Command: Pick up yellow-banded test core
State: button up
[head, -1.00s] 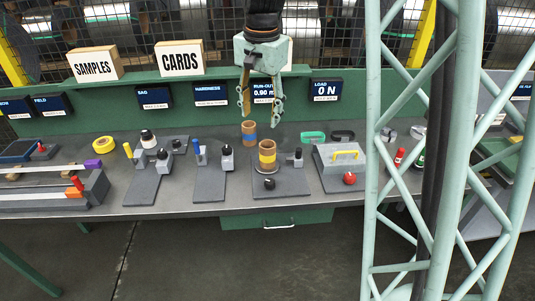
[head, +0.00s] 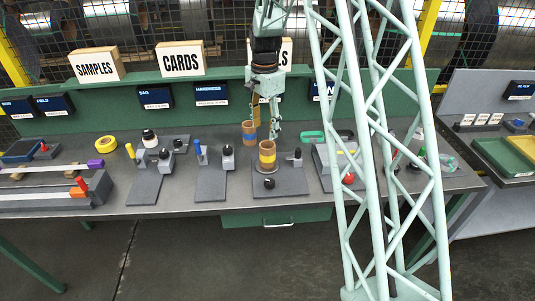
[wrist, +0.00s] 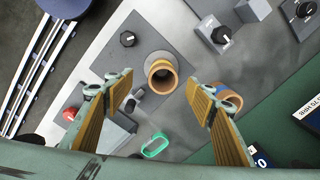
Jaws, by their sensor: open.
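The yellow-banded test core (head: 267,160) is a brown tube with a yellow band, standing upright on a round seat of a grey fixture plate. In the wrist view the yellow-banded core (wrist: 162,75) appears from above, its open top between and just ahead of my fingertips. My gripper (head: 265,130) is open and empty, pointing down above and slightly behind the core. Its two wood-coloured finger pads (wrist: 161,92) are wide apart and do not touch the core. A second core with a blue band (head: 249,133) stands just behind and left; it also shows beside the right finger in the wrist view (wrist: 228,97).
A black knob (head: 269,183) is in front of the core and a small grey post unit (head: 296,159) to its right. A green handle (head: 312,136) lies farther right. Yellow tape (head: 106,143) lies left.

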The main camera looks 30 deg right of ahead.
aim_at(268, 157)
jog(key=shift+m, duration=0.6)
jog(key=f, duration=0.1)
jog(key=w+d+f, duration=0.1)
jog(key=f, duration=0.1)
jog(key=w+d+f, duration=0.1)
jog(key=shift+w+f+p, duration=0.1)
jog(key=shift+f+p, duration=0.25)
jog(key=shift+f, duration=0.05)
jog(key=shift+f, duration=0.1)
jog(key=shift+f, duration=4.2)
jog(key=shift+s+f+p, duration=0.2)
jog(key=shift+f+p, duration=0.45)
jog(key=shift+f, duration=1.95)
jog(key=shift+c, duration=0.2)
jog(key=c, duration=1)
jog(key=shift+r, duration=0.2)
